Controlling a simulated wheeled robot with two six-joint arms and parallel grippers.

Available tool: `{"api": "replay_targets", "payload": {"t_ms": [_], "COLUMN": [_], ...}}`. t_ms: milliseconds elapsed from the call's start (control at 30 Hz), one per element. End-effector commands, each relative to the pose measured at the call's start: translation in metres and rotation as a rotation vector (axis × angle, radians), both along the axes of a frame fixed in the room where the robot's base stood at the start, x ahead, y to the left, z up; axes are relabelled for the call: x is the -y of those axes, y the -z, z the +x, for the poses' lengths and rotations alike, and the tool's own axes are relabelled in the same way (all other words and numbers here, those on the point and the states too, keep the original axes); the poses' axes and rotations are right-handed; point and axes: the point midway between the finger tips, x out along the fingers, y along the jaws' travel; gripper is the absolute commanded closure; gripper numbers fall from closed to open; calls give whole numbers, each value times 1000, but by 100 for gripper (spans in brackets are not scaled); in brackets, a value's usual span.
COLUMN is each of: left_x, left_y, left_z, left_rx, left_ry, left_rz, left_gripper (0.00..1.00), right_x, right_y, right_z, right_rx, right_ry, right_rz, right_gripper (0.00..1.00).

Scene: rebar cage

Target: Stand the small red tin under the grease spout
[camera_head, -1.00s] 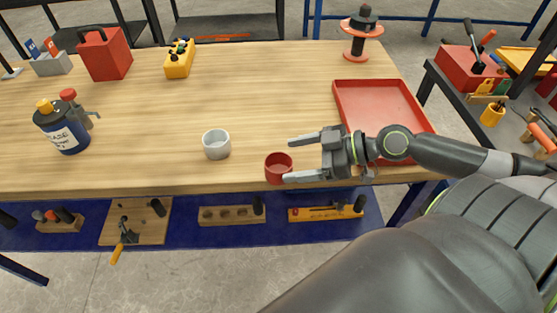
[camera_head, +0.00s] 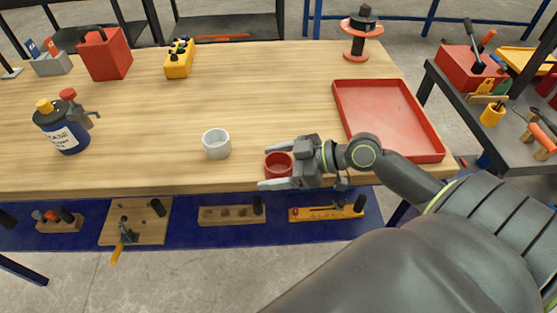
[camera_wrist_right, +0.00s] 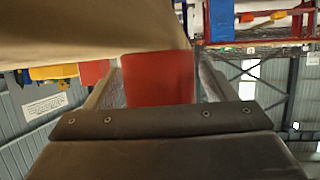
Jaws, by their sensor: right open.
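The small red tin (camera_head: 279,164) stands upright near the front edge of the workbench. My right gripper (camera_head: 272,167) is open, with one finger on the far side of the tin and one on the near side. In the right wrist view the red tin (camera_wrist_right: 160,80) sits between the two fingers (camera_wrist_right: 160,85); I cannot tell whether they touch it. The blue grease drum (camera_head: 62,128) with a yellow cap stands at the left of the bench. Its grey spout (camera_head: 88,113) sticks out to the right, with bare bench below. My left gripper is not in view.
A pale grey cup (camera_head: 216,144) stands left of the red tin, between it and the drum. A red tray (camera_head: 395,150) lies on the right. A yellow control box (camera_head: 179,60) and a red toolbox (camera_head: 105,54) stand at the back. The bench middle is clear.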

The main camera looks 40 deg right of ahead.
Motion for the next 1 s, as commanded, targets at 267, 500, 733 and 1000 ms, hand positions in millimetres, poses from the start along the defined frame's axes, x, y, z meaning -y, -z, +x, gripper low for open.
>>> {"api": "replay_targets", "payload": {"t_ms": [267, 500, 733, 1000], "left_x": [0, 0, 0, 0], "left_y": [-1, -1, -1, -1], "left_z": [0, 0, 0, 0], "left_rx": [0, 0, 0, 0], "left_ry": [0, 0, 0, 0], "left_rz": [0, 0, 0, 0], "left_gripper": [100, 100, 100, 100], "right_x": [-6, -6, -6, -6], "right_y": [3, 3, 3, 2], "right_z": [5, 5, 5, 5], "right_rx": [-1, -1, -1, -1], "right_ry": [-1, -1, -1, -1], "right_rz": [0, 0, 0, 0], "right_gripper": [23, 33, 63, 75]}}
